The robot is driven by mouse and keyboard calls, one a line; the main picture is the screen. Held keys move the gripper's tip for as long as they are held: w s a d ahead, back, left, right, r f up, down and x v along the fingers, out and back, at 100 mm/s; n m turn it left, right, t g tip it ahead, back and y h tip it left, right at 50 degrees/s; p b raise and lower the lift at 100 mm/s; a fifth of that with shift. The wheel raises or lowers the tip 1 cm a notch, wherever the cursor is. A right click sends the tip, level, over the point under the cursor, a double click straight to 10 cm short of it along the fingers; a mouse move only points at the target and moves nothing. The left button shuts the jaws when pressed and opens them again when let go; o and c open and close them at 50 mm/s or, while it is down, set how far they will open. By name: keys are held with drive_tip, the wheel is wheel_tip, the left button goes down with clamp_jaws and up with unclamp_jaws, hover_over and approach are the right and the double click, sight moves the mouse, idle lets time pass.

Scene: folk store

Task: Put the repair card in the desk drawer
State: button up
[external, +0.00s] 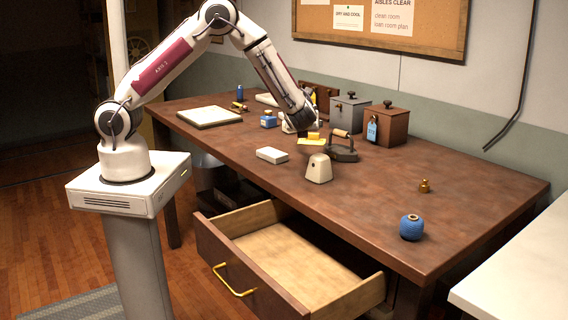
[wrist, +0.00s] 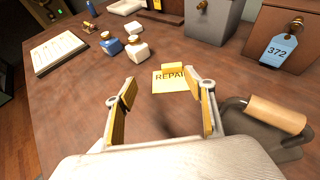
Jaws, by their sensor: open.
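The repair card is a yellow card with dark "REPAI" lettering, lying on the desk in the wrist view (wrist: 168,82). It also shows in the external view (external: 311,142), with a small raised yellow part at its far edge. My gripper (wrist: 170,100) is open, its yellow-padded fingers spread to either side and nearer the camera than the card. Nothing is between the fingers, and the card appears ahead of them. In the external view my gripper (external: 302,124) hangs low over the desk next to the card. The desk drawer (external: 290,262) stands pulled open, and its visible floor is empty.
A flat iron (external: 343,150) with a wooden handle stands close right of the card. A white block (external: 272,155) and a cream rounded object (external: 318,168) lie toward the drawer. Grey (external: 347,113) and brown boxes (external: 386,126) stand behind. The desk's right half is mostly clear.

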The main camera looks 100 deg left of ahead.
sight(311, 144)
drive_tip(key=a, duration=0.1)
drive_tip(key=s+a+n+h, duration=0.1)
drive_tip(key=a, duration=0.1)
drive_tip(key=a+h, duration=0.1)
drive_tip(key=shift+s+a+r+n+g, duration=0.2)
drive_tip(key=shift+s+r+n+g, duration=0.1)
drive_tip(key=shift+r+g, duration=0.1)
drive_tip(key=shift+w+a+h, duration=0.2)
drive_tip(key=shift+h, duration=0.1)
drive_tip(key=shift+w+f+t+h, duration=0.1)
drive_tip(key=shift+w+t+h, duration=0.2)
drive_tip(key=shift+w+d+f+m+t+h, duration=0.15)
drive_tip(key=shift+w+d+f+m+h, duration=0.05)
drive_tip(key=shift+w+m, duration=0.25)
drive_tip(key=shift+w+d+f+m+t+h, duration=0.15)
drive_tip(key=shift+w+d+m+h, duration=0.05)
drive_tip(key=shift+w+m, duration=0.2)
drive_tip(key=shift+w+d+f+m, duration=0.3)
drive_tip(key=shift+w+m, duration=0.15)
drive_tip(key=shift+x, duration=1.3)
